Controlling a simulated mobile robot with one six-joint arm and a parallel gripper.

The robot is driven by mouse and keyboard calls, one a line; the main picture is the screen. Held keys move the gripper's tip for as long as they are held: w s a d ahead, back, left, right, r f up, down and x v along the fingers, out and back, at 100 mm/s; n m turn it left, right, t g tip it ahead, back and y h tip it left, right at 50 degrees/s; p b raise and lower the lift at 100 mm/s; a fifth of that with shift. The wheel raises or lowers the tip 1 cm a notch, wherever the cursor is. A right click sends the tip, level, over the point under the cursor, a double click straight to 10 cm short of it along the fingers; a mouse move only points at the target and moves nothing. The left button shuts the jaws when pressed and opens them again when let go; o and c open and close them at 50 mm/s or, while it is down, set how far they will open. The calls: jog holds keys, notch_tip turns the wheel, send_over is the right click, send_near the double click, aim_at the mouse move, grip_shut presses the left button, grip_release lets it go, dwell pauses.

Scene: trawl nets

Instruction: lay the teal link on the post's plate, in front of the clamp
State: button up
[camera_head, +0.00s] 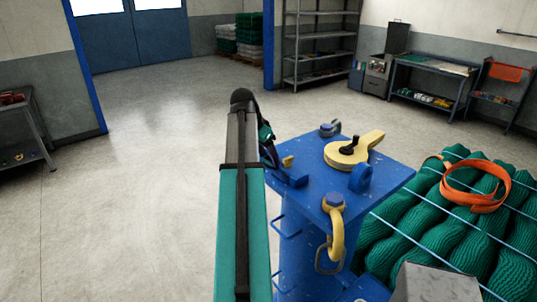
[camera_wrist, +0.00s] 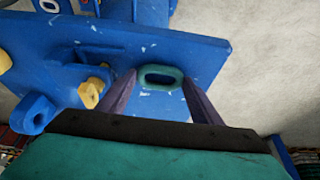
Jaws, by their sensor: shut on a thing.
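The teal link (camera_wrist: 147,83) is a small oblong ring held between the tips of my gripper (camera_wrist: 160,78) in the wrist view. It appears over the blue plate (camera_wrist: 200,62), near the plate's edge; I cannot tell whether it touches. In the head view my gripper (camera_head: 270,152) is at the left corner of the post's plate (camera_head: 308,152), and the link cannot be made out there. A blue fitting with a yellow piece (camera_head: 288,161), apparently the clamp, is beside my gripper. Its yellow parts (camera_wrist: 92,93) lie left of the link in the wrist view.
On the plate are a yellow lever (camera_head: 348,153), a blue lug (camera_head: 361,178) and a grey shackle (camera_head: 330,129). A yellow hook (camera_head: 336,230) with a ring hangs at the front edge. Green nets (camera_head: 420,222) with an orange strap (camera_head: 476,200) lie right. Open floor is left.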

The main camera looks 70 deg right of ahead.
jog(key=shift+f, duration=0.1)
jog(key=o, duration=1.2)
jog(key=shift+o, duration=0.2)
jog(key=shift+r, duration=0.2)
jog(key=b+v, duration=0.5)
jog(key=v, duration=0.7)
jog(key=shift+a+f, duration=0.1)
jog(key=shift+f, duration=0.05)
